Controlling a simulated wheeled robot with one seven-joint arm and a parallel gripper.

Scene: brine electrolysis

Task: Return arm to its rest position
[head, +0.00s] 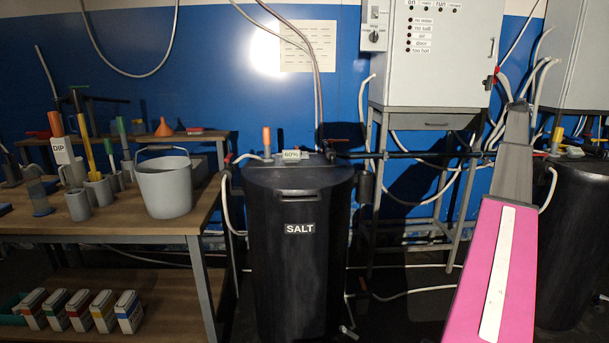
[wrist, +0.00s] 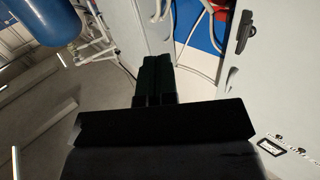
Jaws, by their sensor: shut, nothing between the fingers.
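My gripper (wrist: 154,78) shows in the wrist view as a dark block with two black fingers side by side, shut and with nothing between them. Past the fingertips are a light grey panel, pale hoses and a patch of blue. In the head view my pink and grey arm rises at the right, in front of the blue wall. The gripper itself cannot be made out in the head view.
A black SALT tank (head: 300,255) stands in the middle. A wooden bench (head: 120,227) at the left holds a grey bucket (head: 165,187) and several holders. A control cabinet (head: 437,60) on a metal stand (head: 375,200) is behind. Another dark tank (head: 575,245) stands right of my arm.

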